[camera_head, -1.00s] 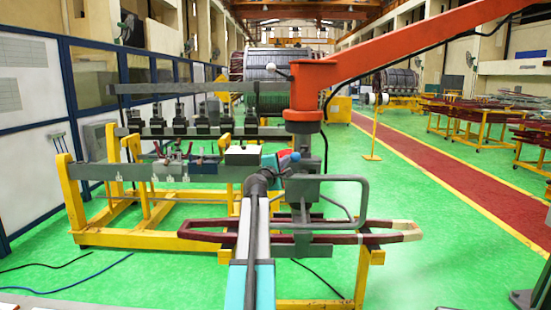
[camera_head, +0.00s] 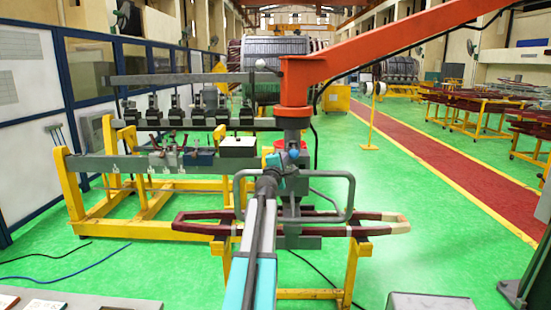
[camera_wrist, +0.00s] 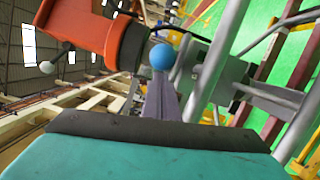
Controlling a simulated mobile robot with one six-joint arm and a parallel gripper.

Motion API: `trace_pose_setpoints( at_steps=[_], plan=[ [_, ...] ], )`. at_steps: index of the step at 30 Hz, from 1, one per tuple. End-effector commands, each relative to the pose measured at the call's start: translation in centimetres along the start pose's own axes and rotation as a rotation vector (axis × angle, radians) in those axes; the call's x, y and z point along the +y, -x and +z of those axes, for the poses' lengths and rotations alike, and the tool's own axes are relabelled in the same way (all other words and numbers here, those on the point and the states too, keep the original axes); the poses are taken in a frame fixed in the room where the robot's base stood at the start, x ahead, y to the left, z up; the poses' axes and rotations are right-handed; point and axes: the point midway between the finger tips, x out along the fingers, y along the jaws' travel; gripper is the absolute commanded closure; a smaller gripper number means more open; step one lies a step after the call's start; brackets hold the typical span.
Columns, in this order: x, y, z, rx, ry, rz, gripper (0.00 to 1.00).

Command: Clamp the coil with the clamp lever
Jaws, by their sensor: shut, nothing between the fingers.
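The clamp lever's blue ball knob (camera_head: 293,155) is below the orange arm's post, just beyond my gripper (camera_head: 280,181). In the wrist view the blue knob (camera_wrist: 160,57) tops a grey lever (camera_wrist: 162,98), which rises behind the dark edge of my gripper (camera_wrist: 158,132). My gripper is shut and empty, close to the lever; whether they touch is unclear. The coil (camera_head: 345,231), a long dark red loop with a pale right end, lies level below the grey clamp head. My arm hides part of the coil and clamp.
A grey tube handle (camera_head: 350,195) loops around the clamp beside my gripper. The orange arm (camera_head: 400,45) crosses above. A yellow-framed bench (camera_head: 75,190) with several black clamps stands at the left. Green floor (camera_head: 440,220) is open at the right.

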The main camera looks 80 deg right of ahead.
Motion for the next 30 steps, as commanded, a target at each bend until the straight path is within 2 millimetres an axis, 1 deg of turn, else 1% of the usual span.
trace_pose_setpoints(
  at_steps=[1, 11, 15, 18, 24, 30],
  plan=[
    [0.1, 0.0, 0.7, -0.004, 0.001, -0.001, 1.00],
    [-0.5, -0.6, 4.8, -0.012, 0.001, -0.003, 1.00],
    [-0.8, -1.1, 6.7, -0.011, -0.001, -0.003, 1.00],
    [-1.1, -1.5, 7.7, -0.010, 0.001, -0.003, 1.00],
    [-1.6, -2.2, 9.2, -0.010, 0.000, -0.002, 1.00],
    [-1.9, -2.6, 10.1, -0.013, 0.000, -0.003, 1.00]
  ],
)
